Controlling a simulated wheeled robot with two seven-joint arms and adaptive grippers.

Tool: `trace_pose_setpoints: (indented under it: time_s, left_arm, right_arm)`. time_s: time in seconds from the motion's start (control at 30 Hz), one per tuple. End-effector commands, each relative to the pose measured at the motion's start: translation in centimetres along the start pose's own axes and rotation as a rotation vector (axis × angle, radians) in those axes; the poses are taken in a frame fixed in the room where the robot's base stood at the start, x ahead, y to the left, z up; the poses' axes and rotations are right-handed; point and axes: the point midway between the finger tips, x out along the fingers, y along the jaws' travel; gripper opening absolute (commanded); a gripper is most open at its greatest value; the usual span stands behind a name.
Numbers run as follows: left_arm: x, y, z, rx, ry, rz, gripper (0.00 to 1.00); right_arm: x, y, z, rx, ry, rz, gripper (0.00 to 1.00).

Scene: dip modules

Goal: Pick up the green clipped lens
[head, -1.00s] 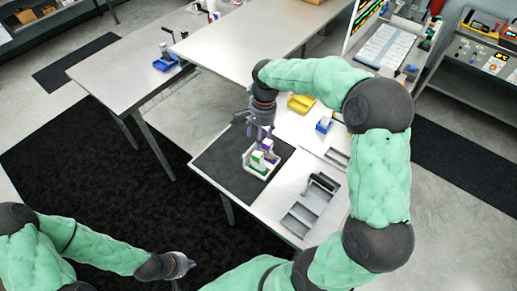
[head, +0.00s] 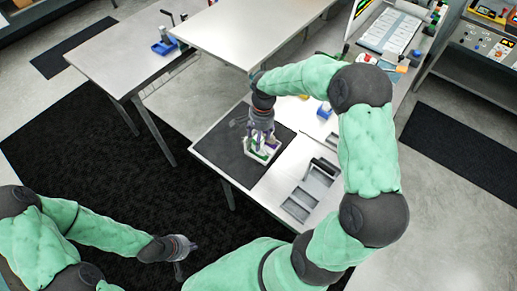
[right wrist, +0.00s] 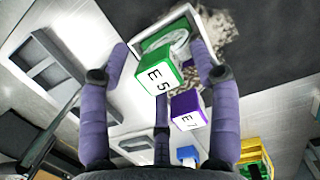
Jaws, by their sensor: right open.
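A green block (right wrist: 159,74) marked "E 5" with a white face stands in a white tray (right wrist: 165,20) in the right wrist view. A pale round part with green around it shows behind the block; I cannot tell whether it is the clipped lens. My right gripper (right wrist: 160,62) is open, its purple fingers spread around the green block with visible gaps at the sides. In the head view the right gripper (head: 263,140) is over the tray and hides much of it. My left gripper (head: 181,262) hangs away from the table at the lower left, too small to read.
A purple block (right wrist: 188,110) marked "E7" stands close to the green one. A dark mat (head: 225,150) lies under the tray. A grey compartment tray (head: 313,190) is to the right. The mat's left part is clear.

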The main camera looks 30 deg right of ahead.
Motion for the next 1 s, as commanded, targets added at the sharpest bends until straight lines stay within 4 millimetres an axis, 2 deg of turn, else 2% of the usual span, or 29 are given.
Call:
trace_pose_setpoints:
  time_s: [0.3, 0.5, 0.53, 1.0]
  left_arm:
    - [0.02, -0.01, 0.00, 0.000, 0.000, 0.000, 0.00]
    - [0.02, -0.01, 0.00, 0.000, 0.000, 0.000, 0.00]
    - [0.02, -0.01, 0.00, 0.000, 0.000, 0.000, 0.00]
    - [-0.01, 0.00, 0.00, 0.000, 0.000, 0.000, 0.00]
  right_arm:
    - [0.53, -0.02, 0.01, 0.000, 0.000, -0.001, 0.63]
    - [0.52, -0.02, 0.02, 0.000, 0.000, -0.001, 0.06]
    - [0.52, -0.02, 0.02, 0.000, 0.000, -0.001, 0.00]
    - [0.18, -0.04, 0.05, 0.000, 0.000, -0.001, 0.00]
